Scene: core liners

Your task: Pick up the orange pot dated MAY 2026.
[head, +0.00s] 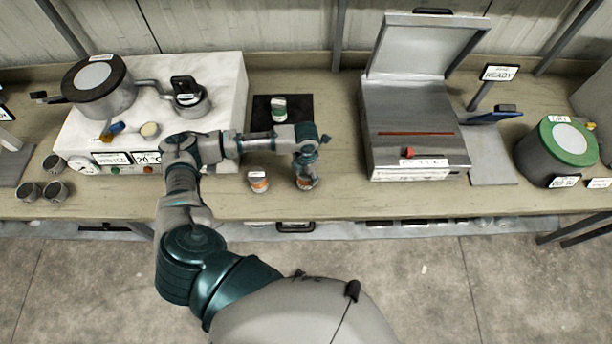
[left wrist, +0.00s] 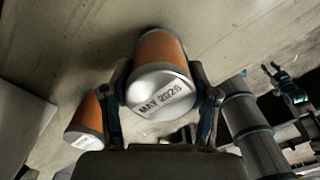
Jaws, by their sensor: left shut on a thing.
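The orange pot dated MAY 2026 (left wrist: 160,62) is between the fingers of my left gripper (left wrist: 166,105) in the left wrist view, its pale lid with the date label facing the camera. My left gripper (head: 306,172) is shut on this pot, which shows partly below the fingers in the head view (head: 305,184). A second orange pot (head: 259,183) with a pale lid stands on the bench just left of it. That second pot also shows in the left wrist view (left wrist: 86,120); its label is too small to read. My right gripper is not in view.
A white hotplate unit (head: 225,80) with pans is at left. A metal machine with raised lid (head: 412,110) stands at right. Several small grey cups (head: 54,190) stand at far left.

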